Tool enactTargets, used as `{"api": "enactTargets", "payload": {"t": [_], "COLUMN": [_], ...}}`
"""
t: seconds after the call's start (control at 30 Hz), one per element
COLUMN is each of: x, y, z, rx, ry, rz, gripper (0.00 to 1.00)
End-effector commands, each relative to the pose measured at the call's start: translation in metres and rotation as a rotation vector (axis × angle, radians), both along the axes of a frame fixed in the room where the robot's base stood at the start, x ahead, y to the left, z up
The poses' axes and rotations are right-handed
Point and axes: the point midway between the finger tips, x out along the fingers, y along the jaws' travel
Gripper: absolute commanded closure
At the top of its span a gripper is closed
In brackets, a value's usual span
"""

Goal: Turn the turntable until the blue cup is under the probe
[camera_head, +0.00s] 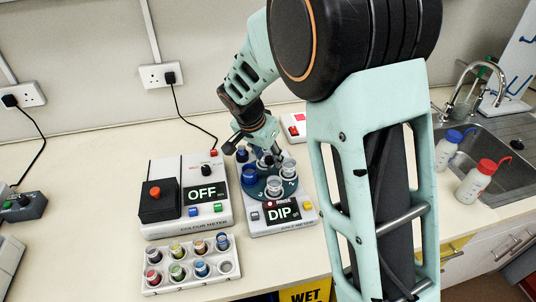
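The dark turntable (262,194) sits on top of the meter whose display reads DIP (283,212), at the middle of the bench. The blue cup (249,174) stands at the turntable's left side. A second dark blue cup (242,154) shows farther back. Clear cups stand at the front (274,186) and right (288,168) of the turntable. My gripper (252,146) points down over the back of the turntable, close to the cups. Its fingertips are small and partly hidden, so I cannot tell its opening or contact. I cannot clearly make out the probe.
The colour meter (190,222), reading OFF, stands close on the left. A white rack (192,281) of coloured vials lies in front of it. A red-buttoned box (294,125) is behind the turntable. Two wash bottles (476,180) stand by the sink at right.

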Motion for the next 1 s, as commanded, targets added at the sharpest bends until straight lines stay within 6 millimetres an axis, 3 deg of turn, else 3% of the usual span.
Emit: {"api": "enactTargets", "payload": {"t": [0.23, 0.6, 1.0], "x": [0.0004, 0.0003, 0.0004], "y": [-0.0004, -0.0002, 0.0001], "z": [-0.0008, -0.0005, -0.0007], "rx": [0.0, 0.0, 0.001], "ry": [0.0, 0.0, 0.0], "rz": [-0.001, -0.001, -0.007], "gripper": [0.62, 1.0, 1.0]}}
